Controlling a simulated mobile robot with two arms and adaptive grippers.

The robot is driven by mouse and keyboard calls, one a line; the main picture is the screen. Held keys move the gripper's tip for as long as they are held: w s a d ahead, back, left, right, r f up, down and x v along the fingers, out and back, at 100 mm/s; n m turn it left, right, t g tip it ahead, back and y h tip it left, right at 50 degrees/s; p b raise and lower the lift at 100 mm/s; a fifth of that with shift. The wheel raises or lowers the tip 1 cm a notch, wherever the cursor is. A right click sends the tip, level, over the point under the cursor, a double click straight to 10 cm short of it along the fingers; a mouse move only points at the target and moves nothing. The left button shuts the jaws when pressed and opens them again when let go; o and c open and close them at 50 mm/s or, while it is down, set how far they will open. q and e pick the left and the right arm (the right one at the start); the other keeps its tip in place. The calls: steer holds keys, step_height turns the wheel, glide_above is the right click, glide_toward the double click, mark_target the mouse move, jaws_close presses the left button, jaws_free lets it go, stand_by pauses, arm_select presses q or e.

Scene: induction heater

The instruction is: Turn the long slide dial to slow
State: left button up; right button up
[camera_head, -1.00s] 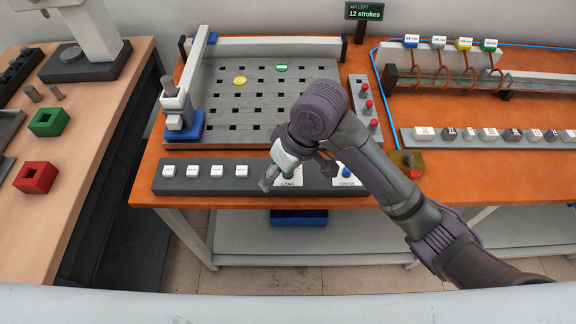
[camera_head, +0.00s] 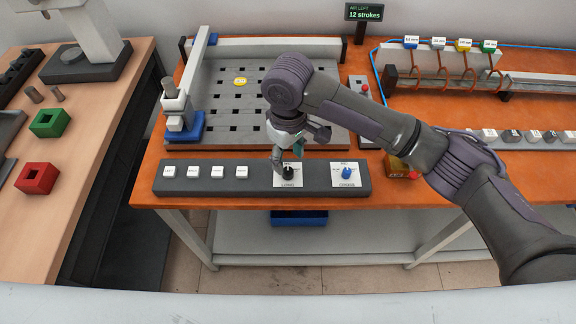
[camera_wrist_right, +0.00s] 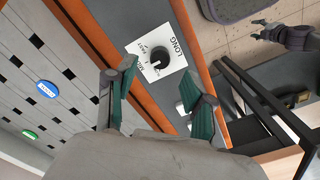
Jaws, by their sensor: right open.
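The long slide dial (camera_head: 288,172) is a black round knob on a white plate marked LONG, on the grey control strip. It also shows in the right wrist view (camera_wrist_right: 160,58), with a pale mark on it; I cannot tell surely which setting it points at. My right gripper (camera_head: 292,152) is above and just behind the dial in the head view. In the right wrist view its green-padded fingers (camera_wrist_right: 165,98) are apart with nothing between them, and the dial lies beyond the tips. A dark hand, likely my left gripper (camera_wrist_right: 288,36), shows small at the top right of that view.
The blue-knobbed CROSS dial (camera_head: 346,173) is right of the long dial. Several white buttons (camera_head: 217,171) are to the left. Behind is the slotted grey plate (camera_head: 225,115) with a yellow disc (camera_head: 240,81).

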mark_target(288, 170)
step_height(288, 170, down, 5)
steer(key=shift+f, duration=0.1)
stand_by(0.3)
jaws_close()
